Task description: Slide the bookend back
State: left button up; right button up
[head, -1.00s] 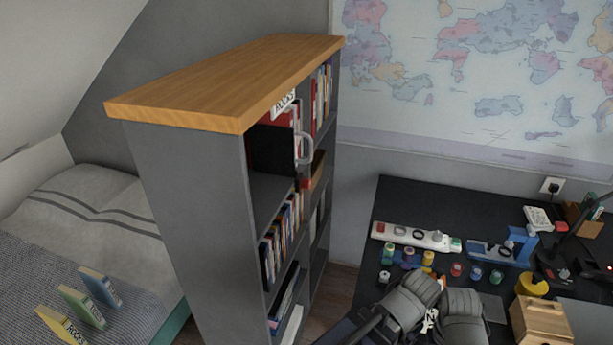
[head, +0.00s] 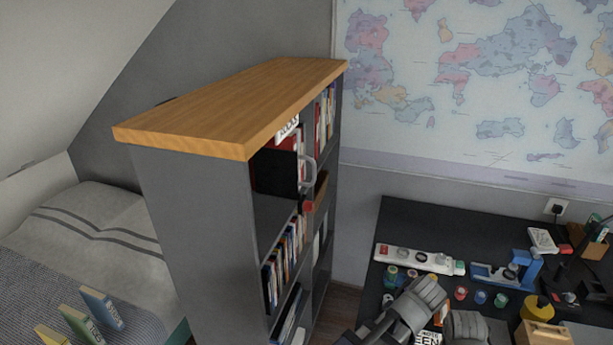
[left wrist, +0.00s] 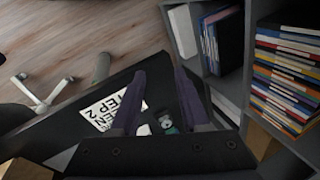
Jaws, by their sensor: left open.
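In the head view a dark upright panel (head: 275,172) with a pale grey curved handle (head: 309,170) stands in the upper compartment of the grey bookcase (head: 205,225). It looks like the bookend, though I cannot be sure. Red-spined books (head: 292,137) are behind it, under a white label. In the left wrist view my left gripper (left wrist: 160,80) has its two dark fingers apart with nothing between them. It is over the dark desk, apart from the shelves at the right. Grey parts of my arms show low in the head view; my right gripper's fingers are not visible.
A printed card (left wrist: 103,112) lies under my left gripper. Shelved books (left wrist: 285,75) are to its right.

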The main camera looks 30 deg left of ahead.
pick_arm(q)
jog(key=w+a+r+n+g+y+p, duration=0.1)
jog(key=w+a+r+n+y+p, duration=0.2)
jog(key=w+a+r+n+y, duration=0.65)
jog(key=w+a+r+n+y+p, duration=0.4)
jog(key=w+a+r+n, duration=0.5)
jog(key=w+a+r, duration=0.65)
jog(key=s+a+r+b, duration=0.1)
jog(key=s+a+r, duration=0.1)
jog(key=a, duration=0.7)
jog(key=shift+s+a+r+y, duration=0.35)
jog(key=shift+s+y, duration=0.1)
jog(key=shift+s, duration=0.2)
jog(key=shift+c, duration=0.2)
grip_shut()
jog(key=shift+d, duration=0.1)
